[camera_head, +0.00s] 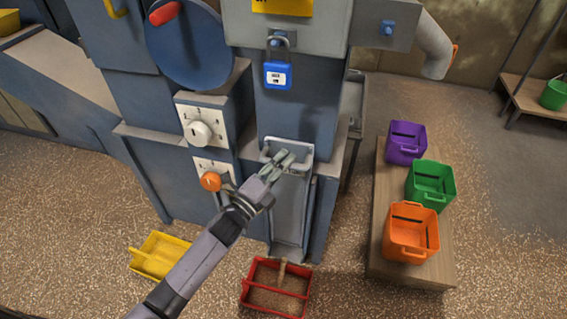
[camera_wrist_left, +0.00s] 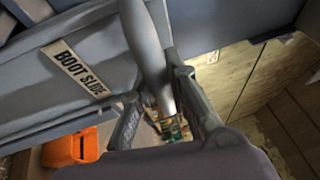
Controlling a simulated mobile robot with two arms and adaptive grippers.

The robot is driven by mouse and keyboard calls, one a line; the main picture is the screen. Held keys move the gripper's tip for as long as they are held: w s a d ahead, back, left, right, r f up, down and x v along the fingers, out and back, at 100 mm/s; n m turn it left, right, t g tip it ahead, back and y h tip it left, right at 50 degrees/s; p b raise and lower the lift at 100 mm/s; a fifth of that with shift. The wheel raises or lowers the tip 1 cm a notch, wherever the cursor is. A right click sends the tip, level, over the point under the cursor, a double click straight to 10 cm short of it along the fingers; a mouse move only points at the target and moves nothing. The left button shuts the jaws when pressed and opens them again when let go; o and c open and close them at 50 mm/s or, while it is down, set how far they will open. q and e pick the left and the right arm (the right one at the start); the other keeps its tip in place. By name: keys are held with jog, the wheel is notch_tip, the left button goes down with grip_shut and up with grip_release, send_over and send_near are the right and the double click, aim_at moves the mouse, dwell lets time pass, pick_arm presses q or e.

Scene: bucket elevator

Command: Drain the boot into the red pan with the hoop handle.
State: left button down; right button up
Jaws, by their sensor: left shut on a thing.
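The boot slide (camera_head: 290,205) is a grey plate low on the front of the blue-grey machine, with a bar handle (camera_head: 275,146) at its top. My left gripper (camera_head: 284,163) is shut on this handle. The left wrist view shows the handle bar (camera_wrist_left: 148,50) between the fingers, beside the label "BOOT SLIDE" (camera_wrist_left: 78,72). The red pan (camera_head: 246,291) stands on the floor below the slide. Brown grain lies in it, and a short tan strip at its back edge looks like falling grain. A red bar crosses the pan. My right gripper is not in view.
A yellow pan (camera_head: 145,269) lies on the floor to the left. Purple (camera_head: 406,142), green (camera_head: 431,183) and orange (camera_head: 411,234) bins stand on a bench at right. An orange-knobbed lever (camera_head: 210,181) is close to my left arm. A blue padlock (camera_head: 278,75) hangs above.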

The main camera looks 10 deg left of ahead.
pick_arm(q)
jog(key=shift+r, duration=0.3)
jog(key=c, duration=1.8)
grip_release()
jog(key=shift+o, duration=1.3)
jog(key=shift+f, duration=0.2)
jog(key=v, duration=1.2)
